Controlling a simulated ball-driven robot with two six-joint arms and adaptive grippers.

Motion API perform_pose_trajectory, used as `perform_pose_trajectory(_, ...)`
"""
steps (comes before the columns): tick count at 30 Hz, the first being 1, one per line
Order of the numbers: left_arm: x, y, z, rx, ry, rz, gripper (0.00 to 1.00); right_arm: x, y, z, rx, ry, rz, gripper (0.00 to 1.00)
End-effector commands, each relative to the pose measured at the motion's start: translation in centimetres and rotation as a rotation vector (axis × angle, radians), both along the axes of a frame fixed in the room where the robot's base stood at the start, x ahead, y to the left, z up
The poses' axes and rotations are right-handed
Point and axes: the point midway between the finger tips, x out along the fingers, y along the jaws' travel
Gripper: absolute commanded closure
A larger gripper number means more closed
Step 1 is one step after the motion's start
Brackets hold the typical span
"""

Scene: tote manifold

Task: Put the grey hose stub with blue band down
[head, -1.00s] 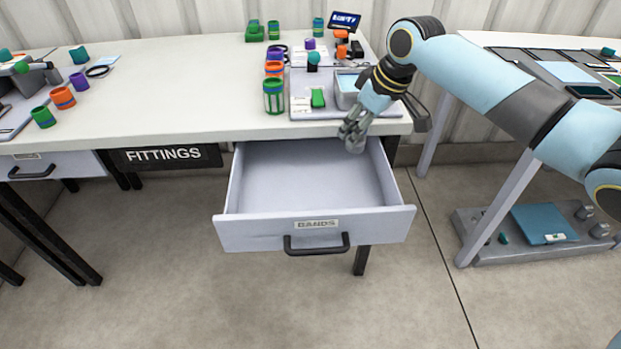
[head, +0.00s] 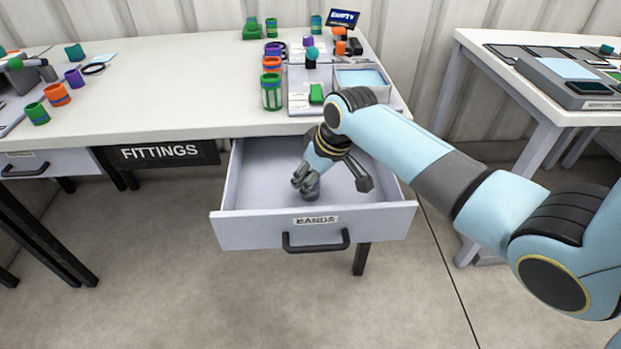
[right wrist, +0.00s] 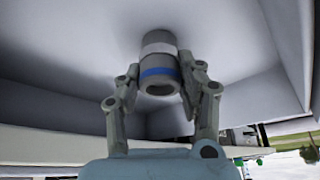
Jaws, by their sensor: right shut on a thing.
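The grey hose stub with blue band (right wrist: 158,60) is between the fingers of my right gripper (right wrist: 160,88) in the right wrist view. Its far end is near or at the drawer floor; I cannot tell whether it touches. In the head view my right gripper (head: 306,182) is shut on the stub (head: 312,191) and reaches down into the open drawer labelled BANDS (head: 245,229). The fingers partly cover the stub there. My left gripper is not in view.
The drawer is otherwise empty, with walls all round. The table (head: 150,85) above holds several coloured hose stubs and a grey tray (head: 385,92). A FITTINGS sign (head: 160,152) hangs to the left. Another table (head: 520,80) stands at right.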

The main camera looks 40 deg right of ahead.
Motion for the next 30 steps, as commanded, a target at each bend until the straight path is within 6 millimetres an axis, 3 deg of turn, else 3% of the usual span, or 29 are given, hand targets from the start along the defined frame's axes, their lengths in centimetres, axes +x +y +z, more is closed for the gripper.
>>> perform_pose_trajectory(7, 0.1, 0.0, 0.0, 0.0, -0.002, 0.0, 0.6, 0.0, 0.0, -0.2, 0.0, 0.0, 0.0, 0.96)
perform_pose_trajectory(8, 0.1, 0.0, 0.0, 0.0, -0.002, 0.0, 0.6, 0.0, 0.0, -0.2, 0.0, 0.0, 0.0, 0.62)
perform_pose_trajectory(13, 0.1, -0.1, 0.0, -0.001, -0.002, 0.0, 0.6, 0.0, 0.0, -0.2, 0.0, 0.0, 0.0, 0.4)
perform_pose_trajectory(23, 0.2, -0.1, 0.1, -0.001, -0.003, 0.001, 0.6, 0.0, 0.0, 0.3, 0.0, -0.001, 0.0, 0.4)
perform_pose_trajectory(30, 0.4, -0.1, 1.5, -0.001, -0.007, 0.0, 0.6, -1.6, -0.5, 4.5, -0.002, -0.003, 0.001, 0.4)
